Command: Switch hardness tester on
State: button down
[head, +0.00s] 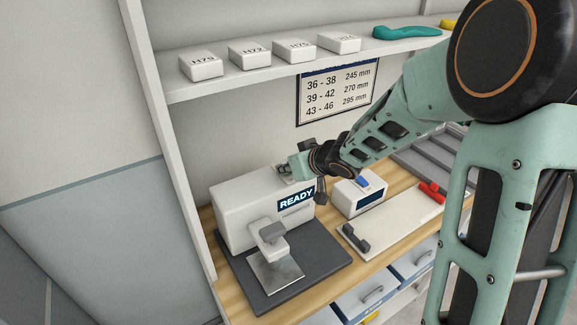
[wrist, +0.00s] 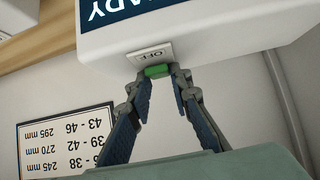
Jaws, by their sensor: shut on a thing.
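The hardness tester (head: 238,215) is a white box on a dark base plate on the wooden bench, with a lit display (head: 296,198) reading READY. A metal plate sits below its front head. In the wrist view, upside down, its white housing (wrist: 220,30) carries a small plate labelled OFF (wrist: 150,54) with a green switch (wrist: 156,71) at its edge. My gripper (wrist: 160,74) has its fingertips shut on the green switch. In the head view my gripper (head: 291,170) is at the top back of the tester, and the switch is hidden there.
A shelf (head: 240,79) above holds several white labelled blocks and a teal insole. A size chart (head: 338,92) hangs on the wall behind. A smaller white device (head: 352,199) with a blue part stands to the right, beside a pale board (head: 385,222) with a red item.

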jog(key=c, duration=1.8)
grip_release()
jog(key=shift+o, duration=0.2)
jog(key=v, duration=1.2)
jog(key=shift+r, duration=0.1)
